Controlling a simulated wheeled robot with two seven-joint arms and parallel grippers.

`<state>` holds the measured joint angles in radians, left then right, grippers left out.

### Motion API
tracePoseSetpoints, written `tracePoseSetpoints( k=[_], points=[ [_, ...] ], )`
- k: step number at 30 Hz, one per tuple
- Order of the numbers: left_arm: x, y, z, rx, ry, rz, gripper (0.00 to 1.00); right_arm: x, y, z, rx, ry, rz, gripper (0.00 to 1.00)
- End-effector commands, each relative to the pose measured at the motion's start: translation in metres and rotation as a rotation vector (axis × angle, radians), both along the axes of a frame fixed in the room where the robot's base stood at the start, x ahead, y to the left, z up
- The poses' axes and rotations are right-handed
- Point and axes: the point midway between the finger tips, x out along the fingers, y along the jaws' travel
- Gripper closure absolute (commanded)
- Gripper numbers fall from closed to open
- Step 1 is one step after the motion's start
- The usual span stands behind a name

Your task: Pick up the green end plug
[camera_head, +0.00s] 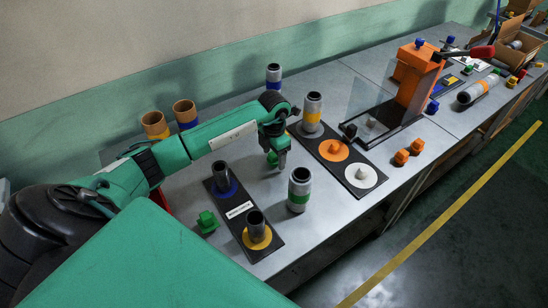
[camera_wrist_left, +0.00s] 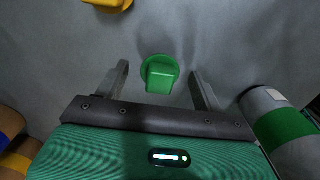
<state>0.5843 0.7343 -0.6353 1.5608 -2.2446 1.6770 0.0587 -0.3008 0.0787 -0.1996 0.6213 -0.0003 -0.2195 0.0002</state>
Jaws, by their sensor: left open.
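A green end plug (camera_wrist_left: 160,75), a round flange with a raised grip, lies on the grey table in the left wrist view. It sits between the two spread fingers, apart from both. In the head view this plug (camera_head: 272,159) shows just by the fingertips and is partly hidden. My left gripper (camera_head: 278,161) is open and points down over it. A second green plug (camera_head: 207,222) lies farther left on the table, beside the black board. My right gripper is not in view.
A grey roll with a green band (camera_head: 299,190) stands close to the right of my left gripper. The black board (camera_head: 238,210) with two dark tubes lies to the left. Another board (camera_head: 336,165) holds orange and white discs.

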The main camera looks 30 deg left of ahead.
Motion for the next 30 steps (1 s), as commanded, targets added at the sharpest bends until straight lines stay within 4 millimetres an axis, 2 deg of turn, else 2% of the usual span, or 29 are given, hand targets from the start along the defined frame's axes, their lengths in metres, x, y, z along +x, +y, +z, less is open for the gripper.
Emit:
tracePoseSetpoints(
  k=[3,9,11,23,30],
  points=[
    [0.0,0.0,0.0,0.0,0.0,0.0,0.31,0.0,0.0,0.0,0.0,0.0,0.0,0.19],
    [0.0,0.0,0.0,0.0,0.0,0.0,0.7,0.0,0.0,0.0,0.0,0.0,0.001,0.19],
    [0.0,0.0,0.0,0.0,0.0,0.0,0.79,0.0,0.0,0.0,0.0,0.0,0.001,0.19],
    [0.0,0.0,0.003,0.001,-0.001,0.0,0.79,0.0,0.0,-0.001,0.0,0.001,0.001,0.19],
    [0.001,0.001,0.025,0.002,-0.004,0.0,0.79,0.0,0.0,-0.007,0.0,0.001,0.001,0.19]
  ],
)
